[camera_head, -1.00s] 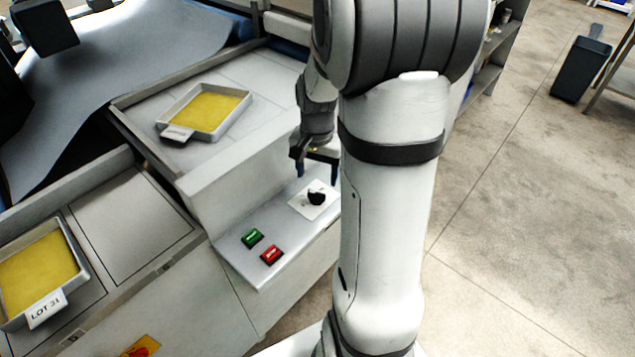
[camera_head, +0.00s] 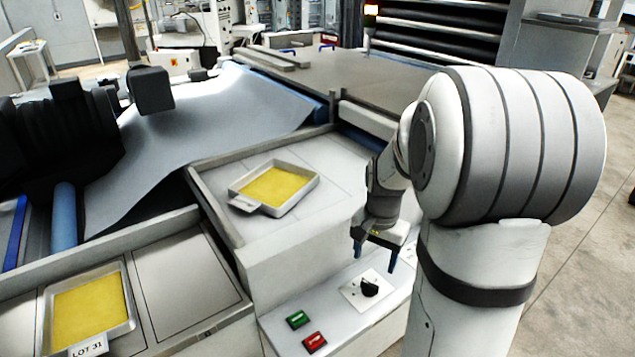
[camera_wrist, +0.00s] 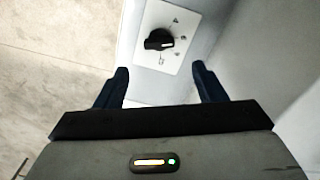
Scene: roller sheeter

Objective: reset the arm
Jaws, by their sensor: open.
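My gripper (camera_head: 375,262) hangs above the control ledge at the front of the machine, pointing down. Its two dark blue fingers are apart with nothing between them. A black rotary knob (camera_head: 369,287) on a white plate sits on the ledge just below the fingers. In the wrist view the open gripper (camera_wrist: 160,85) frames the knob (camera_wrist: 159,40), which lies beyond the fingertips and looks untouched. My upper arm hides part of the ledge's right side in the head view.
A green button (camera_head: 298,319) and a red button (camera_head: 315,342) sit left of the knob. A tray of yellow material (camera_head: 235,200) rests on the raised deck. Another tray (camera_head: 130,310), labelled LOT 31, stands lower left. Open floor (camera_head: 590,250) lies to the right.

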